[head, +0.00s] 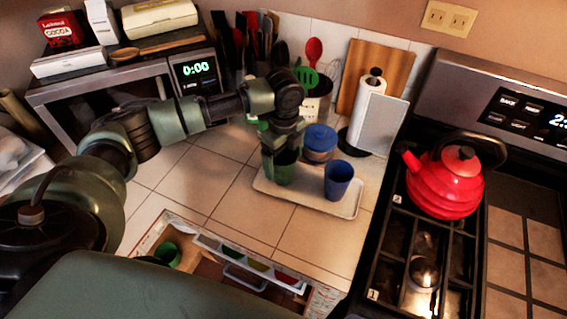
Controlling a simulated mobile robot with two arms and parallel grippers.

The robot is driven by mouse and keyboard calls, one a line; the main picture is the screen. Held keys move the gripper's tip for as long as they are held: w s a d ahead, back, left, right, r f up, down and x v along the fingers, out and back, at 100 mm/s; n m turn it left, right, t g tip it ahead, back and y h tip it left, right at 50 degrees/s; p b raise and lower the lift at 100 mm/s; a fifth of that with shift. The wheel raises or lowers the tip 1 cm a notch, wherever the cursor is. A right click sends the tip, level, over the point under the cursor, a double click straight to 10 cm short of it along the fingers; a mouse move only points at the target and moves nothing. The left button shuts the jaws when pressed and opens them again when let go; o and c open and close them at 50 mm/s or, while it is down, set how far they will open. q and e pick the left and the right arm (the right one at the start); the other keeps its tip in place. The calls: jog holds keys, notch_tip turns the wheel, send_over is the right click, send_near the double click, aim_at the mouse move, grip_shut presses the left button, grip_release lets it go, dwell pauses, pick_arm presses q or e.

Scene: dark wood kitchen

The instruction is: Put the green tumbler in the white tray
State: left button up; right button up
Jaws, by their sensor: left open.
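A dark green tumbler (283,174) stands at the left end of the white tray (308,200), upright as far as I can see. My left gripper (275,153) points down right at the tumbler's top, its jaws open; it hides part of the rim. I cannot tell whether a finger touches the cup. A blue tumbler (338,181) stands on the right part of the tray. My right gripper is not in view.
A blue-lidded jar (320,141) stands behind the tray. An open drawer (185,222) below the counter holds a green cup (167,254) and colored items. A red kettle (446,180) sits on the stove at right. Counter tiles left of the tray are clear.

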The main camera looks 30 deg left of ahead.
pick_arm(q)
notch_tip(320, 180, up, 10)
jog(key=b, duration=0.2)
jog(key=shift+r, duration=0.25)
jog(key=shift+f, duration=0.1)
